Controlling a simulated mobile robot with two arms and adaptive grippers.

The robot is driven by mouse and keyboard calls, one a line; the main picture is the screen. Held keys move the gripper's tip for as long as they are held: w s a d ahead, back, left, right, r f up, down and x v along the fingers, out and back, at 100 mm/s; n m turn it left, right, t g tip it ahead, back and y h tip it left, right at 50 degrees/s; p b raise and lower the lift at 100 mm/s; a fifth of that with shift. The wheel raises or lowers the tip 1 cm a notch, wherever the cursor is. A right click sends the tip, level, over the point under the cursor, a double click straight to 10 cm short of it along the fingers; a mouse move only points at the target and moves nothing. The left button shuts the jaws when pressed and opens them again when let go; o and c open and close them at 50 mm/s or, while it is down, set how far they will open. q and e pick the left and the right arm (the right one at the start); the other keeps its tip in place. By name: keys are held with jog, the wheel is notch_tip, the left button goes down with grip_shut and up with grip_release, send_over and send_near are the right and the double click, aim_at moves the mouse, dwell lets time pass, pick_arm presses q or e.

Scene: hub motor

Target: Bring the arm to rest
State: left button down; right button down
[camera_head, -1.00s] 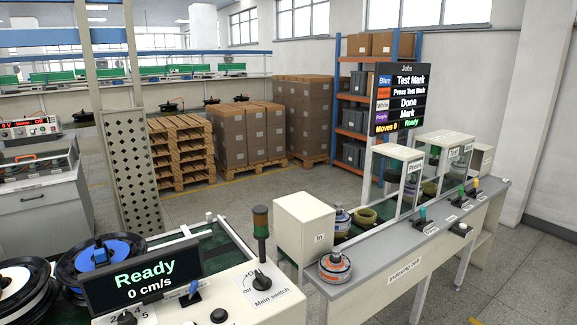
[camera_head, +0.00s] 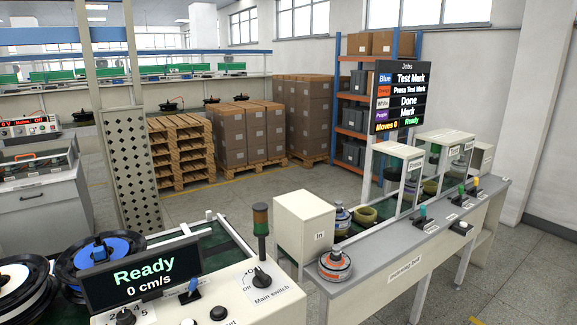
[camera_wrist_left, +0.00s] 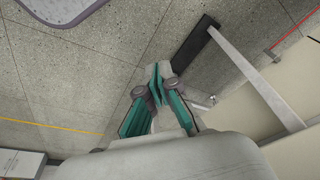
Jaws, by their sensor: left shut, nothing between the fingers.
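My left gripper (camera_wrist_left: 158,100) shows in the left wrist view with its teal fingers closed together and nothing between them. It hangs over a grey tiled floor (camera_wrist_left: 80,75), clear of any object. Neither arm nor gripper shows in the head view. My right gripper is not in view.
In the head view, a control panel with a "Ready, 0 cm/s" display (camera_head: 128,272) stands at the front left beside several spools. A white box marked "In" (camera_head: 304,225) and a motor with an orange band (camera_head: 335,265) are on the bench (camera_head: 385,262). Pallets and cartons stand behind.

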pick_arm(q)
jog(key=s+a+f, duration=0.1)
jog(key=s+f, duration=0.8)
jog(key=f, duration=0.2)
jog(key=s+a+f+g+b, duration=0.1)
jog(key=s+a+f, duration=0.1)
jog(key=s+f, duration=0.7)
notch_tip(320, 180, down, 4)
jog(key=shift+s+a+r+g, duration=0.15)
jog(key=shift+s+r+g, duration=0.1)
jog(key=shift+g, duration=0.05)
